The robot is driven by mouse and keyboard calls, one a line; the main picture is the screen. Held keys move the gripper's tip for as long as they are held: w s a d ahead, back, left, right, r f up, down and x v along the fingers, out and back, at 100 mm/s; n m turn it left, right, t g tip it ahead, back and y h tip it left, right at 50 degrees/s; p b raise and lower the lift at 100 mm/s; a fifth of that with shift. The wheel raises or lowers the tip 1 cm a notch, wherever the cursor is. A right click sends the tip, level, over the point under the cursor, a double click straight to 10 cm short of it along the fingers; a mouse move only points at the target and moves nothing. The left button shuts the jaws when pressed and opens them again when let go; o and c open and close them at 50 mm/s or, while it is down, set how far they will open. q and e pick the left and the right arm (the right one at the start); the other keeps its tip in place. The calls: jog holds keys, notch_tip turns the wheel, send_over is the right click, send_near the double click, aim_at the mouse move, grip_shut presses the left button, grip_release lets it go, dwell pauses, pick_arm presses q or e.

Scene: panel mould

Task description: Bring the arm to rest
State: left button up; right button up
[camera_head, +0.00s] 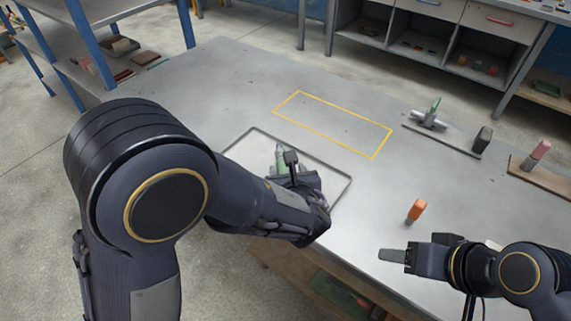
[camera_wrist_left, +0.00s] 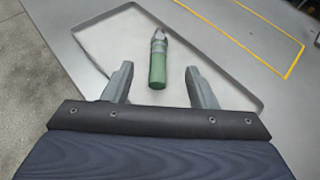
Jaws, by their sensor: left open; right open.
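My left gripper (camera_head: 294,176) is over the near part of a pale, thin-rimmed rectangular mould (camera_head: 245,146) on the grey table. In the left wrist view its two fingers (camera_wrist_left: 159,70) are spread apart with nothing clasped. A green-handled thing with a grey tip (camera_wrist_left: 158,62) is in the mould, ahead of and between the fingers; I cannot tell whether it touches them. It also shows in the head view (camera_head: 280,158), partly hidden by my gripper. My right gripper (camera_head: 392,255) is above the table's near edge at the lower right, apart from any object; its finger gap is hard to see.
An orange-handled tool (camera_head: 416,210) stands between the mould and my right gripper. A yellow outlined rectangle (camera_head: 333,124) on the table is empty. Boards at the right carry a green-handled tool (camera_head: 430,115), a dark block (camera_head: 482,139) and a pink-handled tool (camera_head: 536,155). Shelving stands at far left.

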pick_arm(q)
jog(key=shift+v, duration=1.1)
jog(key=s+a+r+n+g+y+p, duration=0.15)
jog(key=s+a+n+g, duration=0.25)
jog(key=a+n, duration=0.5)
jog(key=s+a+r+n+g+p, duration=0.25)
jog(key=a+n, duration=0.45)
jog(key=a, duration=0.4)
jog(key=s+a+r+n+h+p, duration=0.1)
jog(key=s+r+n+h, duration=0.6)
jog(key=s+n, duration=0.8)
jog(key=n+p, duration=0.1)
jog(key=n, duration=0.4)
jog(key=shift+s+g, duration=0.1)
jog(key=shift+g, duration=0.15)
